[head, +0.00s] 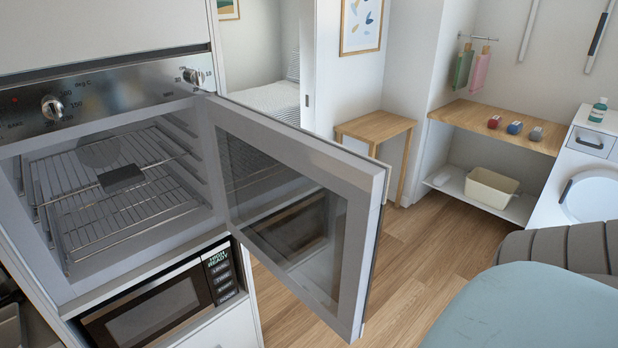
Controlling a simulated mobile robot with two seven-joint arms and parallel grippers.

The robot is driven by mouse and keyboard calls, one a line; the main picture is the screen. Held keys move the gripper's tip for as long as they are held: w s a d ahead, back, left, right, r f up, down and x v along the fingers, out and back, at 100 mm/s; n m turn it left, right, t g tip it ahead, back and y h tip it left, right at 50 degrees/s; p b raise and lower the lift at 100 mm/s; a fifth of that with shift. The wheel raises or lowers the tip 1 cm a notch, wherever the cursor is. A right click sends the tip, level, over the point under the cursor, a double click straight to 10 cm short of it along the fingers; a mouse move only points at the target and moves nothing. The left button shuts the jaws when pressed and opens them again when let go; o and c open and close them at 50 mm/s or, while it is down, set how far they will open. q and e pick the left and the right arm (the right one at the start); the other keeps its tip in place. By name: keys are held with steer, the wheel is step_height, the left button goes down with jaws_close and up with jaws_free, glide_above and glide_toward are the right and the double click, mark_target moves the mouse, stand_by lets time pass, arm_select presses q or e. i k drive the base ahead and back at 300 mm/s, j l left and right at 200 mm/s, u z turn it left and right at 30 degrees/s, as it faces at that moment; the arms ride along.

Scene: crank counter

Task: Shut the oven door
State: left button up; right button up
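The oven (30,170) is built into a tall cabinet at the left of the head view. Its door (362,240) stands wide open, swung out to the right on a hinge at the right side of the oven opening. The door's glass pane (280,205) faces left toward the oven. The door's outer face is turned away, and any handle on it is hidden. Inside the oven is a wire rack (105,215) with a small dark flat item (121,178) on it. Neither of my grippers shows in this view.
A microwave (150,312) sits below the oven. Wooden floor (440,250) is clear right of the door. A teal-topped seat or cushion (530,310) fills the lower right. A washing machine (590,185), a wooden shelf (500,125) and a small wooden table (375,127) stand behind.

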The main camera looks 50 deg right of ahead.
mark_target(309, 206)
steer(key=k+l, duration=0.1)
steer(key=l, duration=0.25)
steer(key=k+l+u, duration=0.1)
steer(key=l, duration=0.25)
steer(key=k+l, duration=0.1)
steer(key=l, duration=0.2)
steer(key=l+u, duration=0.15)
steer(key=l, duration=0.95)
steer(key=i+l, duration=0.6)
steer(key=l, duration=0.2)
